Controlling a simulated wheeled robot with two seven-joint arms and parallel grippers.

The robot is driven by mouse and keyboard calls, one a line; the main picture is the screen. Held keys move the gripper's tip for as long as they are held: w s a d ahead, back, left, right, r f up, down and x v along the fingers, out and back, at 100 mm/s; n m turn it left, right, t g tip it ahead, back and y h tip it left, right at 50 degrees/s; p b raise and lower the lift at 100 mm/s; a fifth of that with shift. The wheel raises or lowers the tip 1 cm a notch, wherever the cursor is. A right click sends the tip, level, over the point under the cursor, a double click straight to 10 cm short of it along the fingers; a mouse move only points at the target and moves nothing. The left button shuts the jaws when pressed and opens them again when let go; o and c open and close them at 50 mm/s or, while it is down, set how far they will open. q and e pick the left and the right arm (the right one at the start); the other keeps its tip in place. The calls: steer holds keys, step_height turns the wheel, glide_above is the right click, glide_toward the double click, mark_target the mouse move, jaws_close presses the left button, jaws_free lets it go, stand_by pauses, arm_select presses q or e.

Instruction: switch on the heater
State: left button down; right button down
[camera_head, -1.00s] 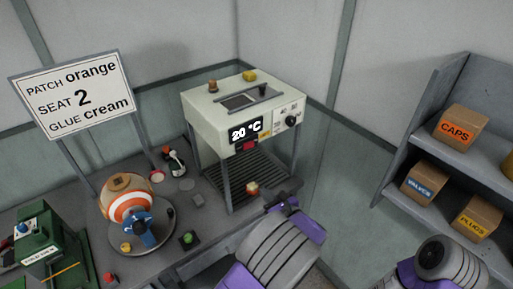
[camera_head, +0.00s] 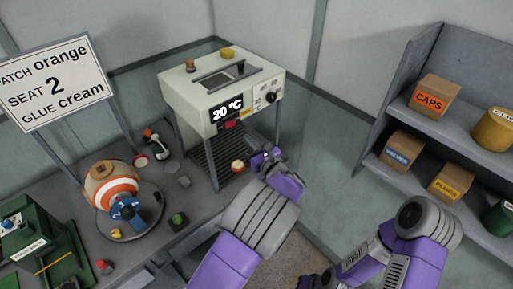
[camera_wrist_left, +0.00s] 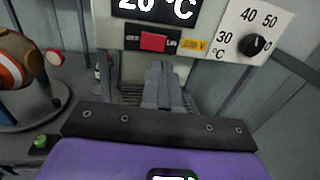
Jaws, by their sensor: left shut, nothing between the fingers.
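The heater (camera_head: 195,97) is a cream box on legs over a slatted grille, and its display reads 20 °C. A red switch (camera_head: 230,125) sits below the display; it also shows in the left wrist view (camera_wrist_left: 153,42). A black dial (camera_head: 270,98) is on the heater's right; the left wrist view shows the dial (camera_wrist_left: 257,44) beside numbers 30, 40 and 50. My left gripper (camera_head: 257,157) is shut and empty, in front of and below the switch; its fingers (camera_wrist_left: 162,78) appear just below the switch, apart from it. My right gripper (camera_head: 312,281) is partly cut off at the bottom edge.
A striped ball (camera_head: 124,204) sits on a round stand at left, near a green machine (camera_head: 40,250). A small orange-and-cream item (camera_head: 238,167) is beside my left gripper. A sign (camera_head: 58,85) stands at back left. A shelf (camera_head: 400,125) with boxes is at right.

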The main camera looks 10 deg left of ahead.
mark_target(233, 123)
arm_select(q)
steer(key=x, duration=0.7)
steer(key=shift+w+a, duration=0.2)
steer(key=shift+w, duration=0.05)
arm_select(e)
steer(key=shift+r, duration=0.3)
arm_select(q)
steer(key=shift+p, duration=0.3)
